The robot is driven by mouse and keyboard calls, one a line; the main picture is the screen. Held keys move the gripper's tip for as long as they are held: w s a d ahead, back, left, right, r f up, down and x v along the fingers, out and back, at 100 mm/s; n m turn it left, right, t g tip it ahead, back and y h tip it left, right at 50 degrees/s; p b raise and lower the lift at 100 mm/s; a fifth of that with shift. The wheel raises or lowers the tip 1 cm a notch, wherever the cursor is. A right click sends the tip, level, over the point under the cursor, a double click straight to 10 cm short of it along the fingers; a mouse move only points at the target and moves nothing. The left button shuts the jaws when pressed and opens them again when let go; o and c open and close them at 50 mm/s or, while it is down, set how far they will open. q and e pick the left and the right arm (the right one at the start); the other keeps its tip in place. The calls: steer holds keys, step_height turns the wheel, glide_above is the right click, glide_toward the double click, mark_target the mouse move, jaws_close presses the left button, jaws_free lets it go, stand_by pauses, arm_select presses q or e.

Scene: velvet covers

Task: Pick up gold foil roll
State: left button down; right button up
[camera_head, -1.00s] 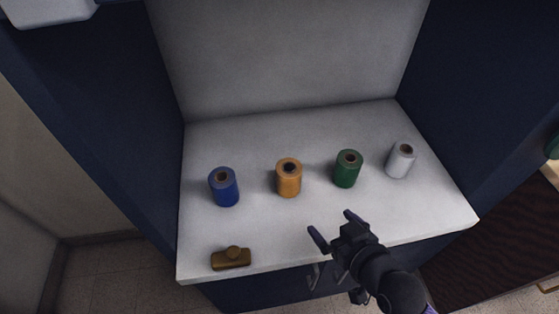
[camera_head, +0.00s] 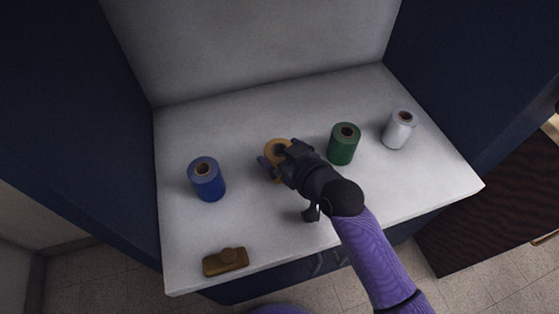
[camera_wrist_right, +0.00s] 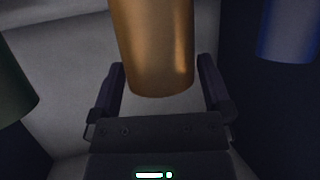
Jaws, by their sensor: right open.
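The gold foil roll (camera_head: 272,149) stands upright on the white counter, partly hidden behind my right gripper in the head view. My right gripper (camera_head: 274,155) is open at the roll, with one finger showing at its left side. In the right wrist view the gold roll (camera_wrist_right: 155,50) stands between the two open fingers of the gripper (camera_wrist_right: 160,85). Gaps show between the roll and both fingers there. My left gripper is not in view.
A blue roll (camera_head: 207,180) stands to the left and a green roll (camera_head: 343,145) close on the right. A silver roll (camera_head: 398,131) is farther right. A brown block with a knob (camera_head: 225,261) lies at the front left of the white counter (camera_head: 190,240). Dark walls flank the counter.

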steer(key=c, duration=1.1)
